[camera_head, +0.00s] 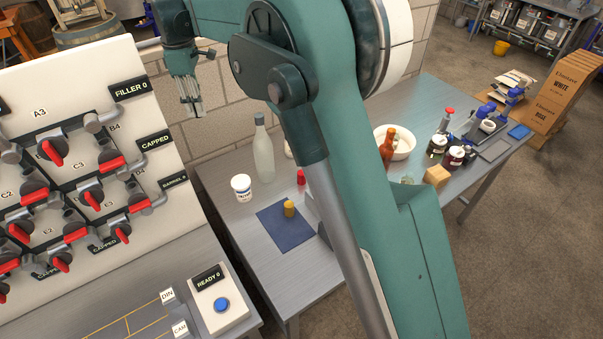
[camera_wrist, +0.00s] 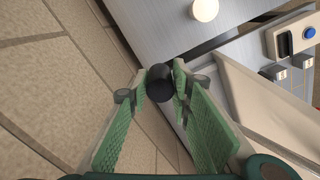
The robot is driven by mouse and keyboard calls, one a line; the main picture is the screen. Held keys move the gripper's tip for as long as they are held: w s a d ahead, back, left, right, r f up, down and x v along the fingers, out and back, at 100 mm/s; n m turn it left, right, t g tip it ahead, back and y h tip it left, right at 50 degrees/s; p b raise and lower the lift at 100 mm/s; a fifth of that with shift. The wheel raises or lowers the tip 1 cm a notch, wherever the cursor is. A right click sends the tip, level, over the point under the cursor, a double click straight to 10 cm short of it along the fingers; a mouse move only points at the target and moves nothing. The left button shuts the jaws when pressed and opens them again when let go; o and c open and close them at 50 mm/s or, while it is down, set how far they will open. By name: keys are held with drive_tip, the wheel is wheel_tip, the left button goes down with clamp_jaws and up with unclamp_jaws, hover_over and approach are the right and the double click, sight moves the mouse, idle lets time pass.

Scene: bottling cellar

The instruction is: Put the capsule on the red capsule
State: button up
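My gripper (camera_head: 191,104) hangs high at the left, by the brick wall and behind the valve board. In the wrist view its fingers (camera_wrist: 160,84) close on the sides of a small dark, round-ended piece (camera_wrist: 160,83), which looks like the capsule. The red capsule (camera_head: 301,177) stands on the metal table just behind a blue mat (camera_head: 273,232), close to the outline of my arm. A yellow-brown capsule (camera_head: 289,209) stands upright on the mat. My gripper is well left of and above both.
A pale bottle (camera_head: 263,157) and a white tub (camera_head: 241,188) stand left of the red capsule. The valve board (camera_head: 112,72) rises at the left, with a blue-button box (camera_head: 222,305) in front. A white bowl (camera_head: 403,143) and jars stand farther right.

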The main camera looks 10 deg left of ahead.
wheel_tip(320, 180, up, 4)
drive_tip(key=shift+r, duration=0.15)
drive_tip(key=w+d+n+p, duration=0.1)
drive_tip(key=d+p, duration=0.2)
drive_tip(key=d, duration=1.4)
drive_tip(key=w+d+p, duration=0.2)
drive_tip(key=d, duration=1.5)
wheel_tip(320, 180, down, 18)
hover_over(302, 173)
drive_tip(key=shift+w+a+f, duration=0.1)
drive_tip(key=shift+f, duration=3.15)
drive_tip(key=shift+f, duration=1.85)
